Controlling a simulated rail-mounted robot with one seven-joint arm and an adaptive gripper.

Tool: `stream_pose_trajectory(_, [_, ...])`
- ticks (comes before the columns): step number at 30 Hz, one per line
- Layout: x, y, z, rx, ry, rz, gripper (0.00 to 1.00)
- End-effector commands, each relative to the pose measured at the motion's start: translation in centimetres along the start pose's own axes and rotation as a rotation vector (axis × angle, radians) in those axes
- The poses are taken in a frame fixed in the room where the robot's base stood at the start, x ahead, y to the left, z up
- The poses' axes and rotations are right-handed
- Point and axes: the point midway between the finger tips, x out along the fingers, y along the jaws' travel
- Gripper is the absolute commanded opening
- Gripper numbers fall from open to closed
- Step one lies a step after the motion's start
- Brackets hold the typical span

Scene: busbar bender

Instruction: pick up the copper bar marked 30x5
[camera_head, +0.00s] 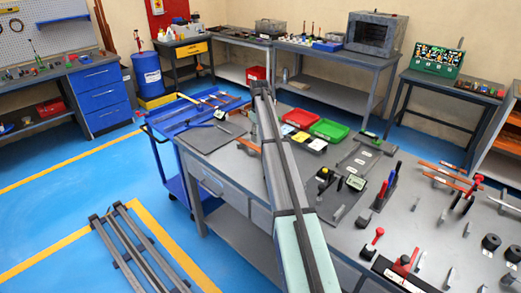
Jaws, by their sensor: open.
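Flat copper-coloured bars (205,97) lie on the blue cart (160,150) at the left of the workbench. More orange-brown bars (445,176) lie on the right part of the workbench. The markings are too small to read, so I cannot tell which bar is the 30x5 one. A long grey and pale-green beam, likely part of my own body, crosses the middle of the view and hides part of the bench. I cannot make out my gripper in this view.
Grey rails (133,250) lie on the blue floor at left. A blue drum (147,73) stands behind.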

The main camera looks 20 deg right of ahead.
Motion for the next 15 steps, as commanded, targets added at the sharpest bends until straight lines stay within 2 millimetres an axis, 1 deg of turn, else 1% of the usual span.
stream_pose_trajectory(3, [0.8, 0.0, 0.0, 0.0, 0.001, 0.0, 0.6])
stream_pose_trajectory(10, [1.8, 0.0, -0.2, 0.0, 0.0, -0.001, 0.6])
stream_pose_trajectory(15, [3.8, 0.1, -0.6, 0.0, -0.001, -0.001, 0.6])
